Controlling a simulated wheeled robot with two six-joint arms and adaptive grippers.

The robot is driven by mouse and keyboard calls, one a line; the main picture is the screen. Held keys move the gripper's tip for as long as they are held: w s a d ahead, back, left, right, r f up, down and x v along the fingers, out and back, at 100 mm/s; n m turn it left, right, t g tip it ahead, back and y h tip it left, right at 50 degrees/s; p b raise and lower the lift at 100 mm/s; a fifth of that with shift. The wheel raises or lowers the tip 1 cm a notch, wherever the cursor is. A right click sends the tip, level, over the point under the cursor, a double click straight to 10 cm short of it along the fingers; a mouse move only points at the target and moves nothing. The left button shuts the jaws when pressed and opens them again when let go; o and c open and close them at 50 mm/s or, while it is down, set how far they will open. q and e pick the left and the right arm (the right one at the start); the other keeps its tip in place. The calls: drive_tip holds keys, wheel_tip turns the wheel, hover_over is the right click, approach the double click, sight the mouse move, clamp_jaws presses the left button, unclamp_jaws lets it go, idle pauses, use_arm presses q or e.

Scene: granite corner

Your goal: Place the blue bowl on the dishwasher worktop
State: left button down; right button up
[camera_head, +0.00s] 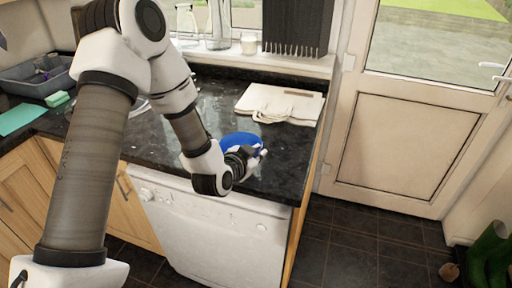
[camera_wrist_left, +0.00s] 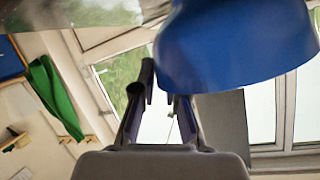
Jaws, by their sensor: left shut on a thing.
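The blue bowl (camera_head: 238,139) is at the front part of the dark granite worktop (camera_head: 283,168), above the white dishwasher (camera_head: 215,235). My left gripper (camera_head: 258,155) is shut on the bowl, at its right side. In the left wrist view the bowl (camera_wrist_left: 235,45) fills the upper right, beside the fingers of the left gripper (camera_wrist_left: 160,88). My arm and gripper hide part of the bowl in the head view. Whether its underside touches the worktop cannot be told. My right gripper is not in view.
A folded beige cloth or bag (camera_head: 280,104) lies at the back right of the worktop. A grey basin (camera_head: 35,78), a green sponge (camera_head: 57,99) and a teal cloth (camera_head: 20,118) are at the left. A white jar (camera_head: 249,44) stands on the windowsill. The worktop's front right is clear.

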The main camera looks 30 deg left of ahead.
sight(256, 136)
use_arm(q)
drive_tip(key=w+a, duration=0.1)
drive_tip(key=w, duration=0.1)
drive_tip(key=w+a+p, duration=0.1)
drive_tip(key=w+a, duration=0.2)
drive_tip(key=w, duration=0.1)
drive_tip(key=shift+w+a+f+p, duration=0.1)
drive_tip(key=shift+w+a+p, duration=0.15)
drive_tip(key=shift+p, duration=0.15)
drive_tip(key=f, duration=0.2)
drive_tip(key=f+p, duration=0.1)
drive_tip(key=shift+w+f, duration=0.35)
drive_tip(key=shift+s, duration=0.1)
drive_tip(key=c, duration=1.2)
unclamp_jaws()
drive_tip(key=shift+f, duration=0.15)
